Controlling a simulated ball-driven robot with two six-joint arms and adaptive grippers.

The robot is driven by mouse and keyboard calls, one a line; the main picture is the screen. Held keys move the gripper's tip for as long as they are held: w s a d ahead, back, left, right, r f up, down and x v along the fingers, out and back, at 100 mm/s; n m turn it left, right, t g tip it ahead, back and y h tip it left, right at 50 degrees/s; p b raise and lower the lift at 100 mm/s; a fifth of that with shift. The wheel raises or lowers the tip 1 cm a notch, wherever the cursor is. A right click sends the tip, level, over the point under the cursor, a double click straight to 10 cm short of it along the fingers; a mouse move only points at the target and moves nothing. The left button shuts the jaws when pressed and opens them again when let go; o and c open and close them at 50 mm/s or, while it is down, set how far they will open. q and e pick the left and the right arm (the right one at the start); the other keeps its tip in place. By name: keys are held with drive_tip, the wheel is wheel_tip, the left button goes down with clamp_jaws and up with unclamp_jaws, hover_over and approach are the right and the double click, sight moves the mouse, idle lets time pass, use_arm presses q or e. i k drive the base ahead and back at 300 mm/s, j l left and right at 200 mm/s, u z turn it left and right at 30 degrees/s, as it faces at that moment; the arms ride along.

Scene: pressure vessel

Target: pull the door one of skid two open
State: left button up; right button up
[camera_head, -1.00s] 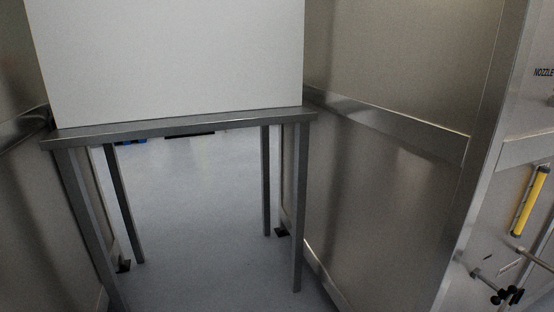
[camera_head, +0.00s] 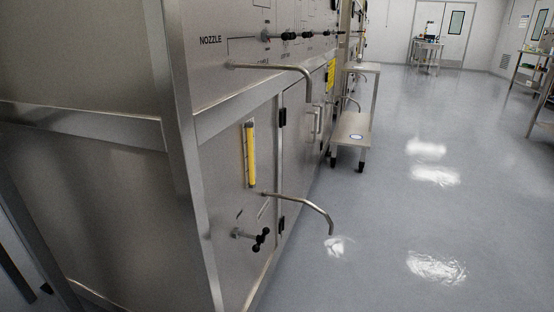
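A steel skid (camera_head: 235,160) stands at the left with its front facing the open floor. A closed cabinet door (camera_head: 296,140) with dark hinges is set in its lower front, seen at a steep angle. Upright bar handles (camera_head: 318,118) show near the door's far edge. I cannot tell from this view which skid or door number this is. Neither of my grippers is in view.
Bent pipes (camera_head: 318,206) and a black-handled valve (camera_head: 262,238) stick out from the skid front. A step stool (camera_head: 351,130) stands beyond the door against the skids. The grey floor (camera_head: 400,200) to the right is clear. A table (camera_head: 427,44) stands far back.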

sight(295, 133)
drive_tip(key=i+u, duration=0.2)
drive_tip(key=i+l+u, duration=0.45)
drive_tip(key=l, duration=0.15)
drive_tip(key=i+l+u, duration=0.1)
drive_tip(key=l+u, duration=0.15)
drive_tip(key=l, duration=0.1)
